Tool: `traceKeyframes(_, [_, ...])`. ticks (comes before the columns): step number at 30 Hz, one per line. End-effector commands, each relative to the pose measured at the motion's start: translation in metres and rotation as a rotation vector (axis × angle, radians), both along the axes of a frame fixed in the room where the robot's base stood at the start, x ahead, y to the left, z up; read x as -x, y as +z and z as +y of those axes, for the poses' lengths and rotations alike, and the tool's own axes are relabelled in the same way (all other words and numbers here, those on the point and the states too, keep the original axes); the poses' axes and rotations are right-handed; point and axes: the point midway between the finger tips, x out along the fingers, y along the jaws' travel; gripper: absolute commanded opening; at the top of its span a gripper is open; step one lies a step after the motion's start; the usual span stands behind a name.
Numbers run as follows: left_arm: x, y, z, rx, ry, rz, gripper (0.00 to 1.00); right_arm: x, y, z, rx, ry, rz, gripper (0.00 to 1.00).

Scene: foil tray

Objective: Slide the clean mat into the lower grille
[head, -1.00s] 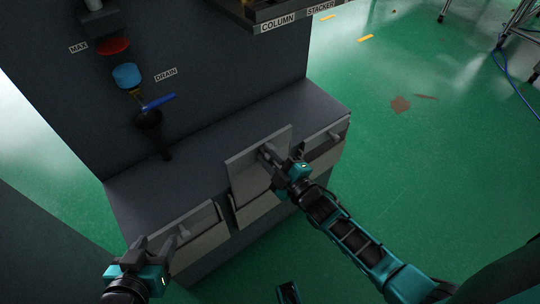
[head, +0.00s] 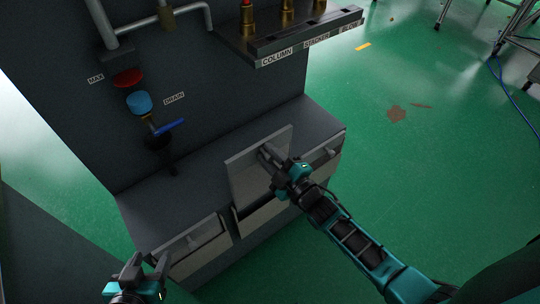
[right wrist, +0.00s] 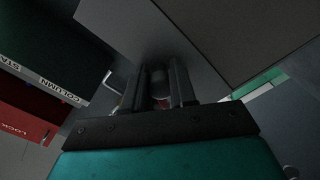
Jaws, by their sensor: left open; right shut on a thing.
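A flat grey panel (head: 243,168) stands up from the middle slot on the front of a low dark ledge. My right gripper (head: 272,160) is shut on a small handle on its face. In the right wrist view the panel (right wrist: 215,35) fills the top, with the handle (right wrist: 160,82) between the fingers. I cannot tell whether this panel is the mat or a grille cover. Its lower edge is close to a pale slot front (head: 262,212). My left gripper (head: 139,268) is open and empty, left of the left front panel (head: 205,250).
The left and right front panels have small knobs; the right one (head: 325,160) is beside my right gripper. A blue lever (head: 170,127) and a blue knob (head: 138,103) are on the wall above. A shelf labelled COLUMN (head: 300,38) overhangs at upper right.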

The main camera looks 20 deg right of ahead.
Motion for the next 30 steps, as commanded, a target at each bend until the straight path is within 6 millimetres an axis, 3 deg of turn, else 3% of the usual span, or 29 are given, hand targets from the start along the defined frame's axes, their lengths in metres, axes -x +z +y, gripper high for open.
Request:
traceKeyframes(1, [0.001, 0.007, 0.001, -0.002, 0.002, 0.002, 0.55, 0.0, 0.009, 0.0, 0.0, 0.0, -0.001, 0.0])
traceKeyframes(18, [0.002, 0.045, 0.004, -0.006, 0.005, 0.001, 0.55, 0.0, 0.054, 0.0, -0.001, 0.0, -0.002, 0.0])
traceKeyframes(30, [0.002, 0.047, 0.003, -0.006, 0.005, 0.001, 0.55, 0.0, 0.057, 0.0, -0.001, 0.0, -0.003, 0.0])
